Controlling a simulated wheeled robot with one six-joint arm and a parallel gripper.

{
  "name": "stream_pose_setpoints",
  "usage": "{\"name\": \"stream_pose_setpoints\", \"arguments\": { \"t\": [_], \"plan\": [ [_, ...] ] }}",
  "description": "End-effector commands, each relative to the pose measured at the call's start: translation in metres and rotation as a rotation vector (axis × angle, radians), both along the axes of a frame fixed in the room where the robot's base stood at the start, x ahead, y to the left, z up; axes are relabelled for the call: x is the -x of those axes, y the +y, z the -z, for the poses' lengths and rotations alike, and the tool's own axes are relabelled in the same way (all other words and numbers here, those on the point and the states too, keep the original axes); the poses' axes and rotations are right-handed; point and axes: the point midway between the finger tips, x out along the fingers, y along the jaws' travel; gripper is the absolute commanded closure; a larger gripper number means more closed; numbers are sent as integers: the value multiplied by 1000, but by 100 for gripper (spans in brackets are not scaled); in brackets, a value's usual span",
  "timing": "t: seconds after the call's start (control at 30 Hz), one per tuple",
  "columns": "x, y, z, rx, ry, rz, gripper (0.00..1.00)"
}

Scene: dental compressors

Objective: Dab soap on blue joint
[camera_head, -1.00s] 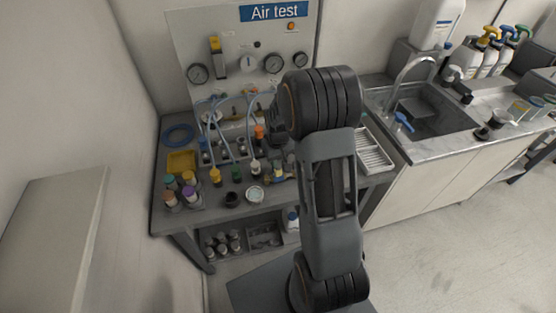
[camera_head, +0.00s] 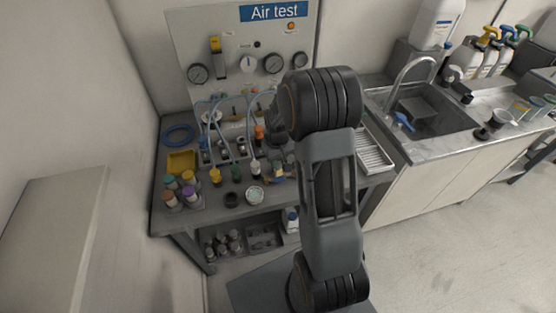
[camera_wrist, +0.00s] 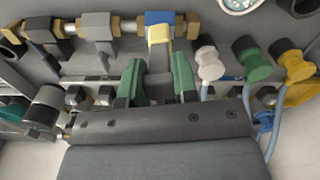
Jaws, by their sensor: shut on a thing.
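The blue joint (camera_wrist: 163,16) sits in a row of pipe fittings at the top middle of the wrist view, between brass nuts. My gripper (camera_wrist: 157,80), with green finger pads, is shut on a soap dauber with a grey body and a pale yellow tip (camera_wrist: 159,35). The tip overlaps the lower front of the blue joint; whether it touches, I cannot tell for sure. A grey joint (camera_wrist: 97,27) and a dark joint (camera_wrist: 47,28) lie to the left on the same row. In the head view my arm mostly hides the gripper.
White (camera_wrist: 208,64), green (camera_wrist: 252,62) and yellow (camera_wrist: 292,62) capped hose ends stand close to the right of my fingers. The gauge panel (camera_head: 240,40) rises behind the bench. A drying tray (camera_head: 374,152) and a sink (camera_head: 425,112) are to the right.

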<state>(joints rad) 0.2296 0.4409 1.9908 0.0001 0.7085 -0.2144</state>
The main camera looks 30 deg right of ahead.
Motion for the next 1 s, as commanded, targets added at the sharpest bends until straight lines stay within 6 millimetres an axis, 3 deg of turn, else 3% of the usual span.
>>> {"name": "stream_pose_setpoints", "arguments": {
  "t": [0.8,1.0],
  "plan": [
    [0,0,-64,0,0,0,96],
    [0,0,-70,0,1,0,96]
  ]
}}
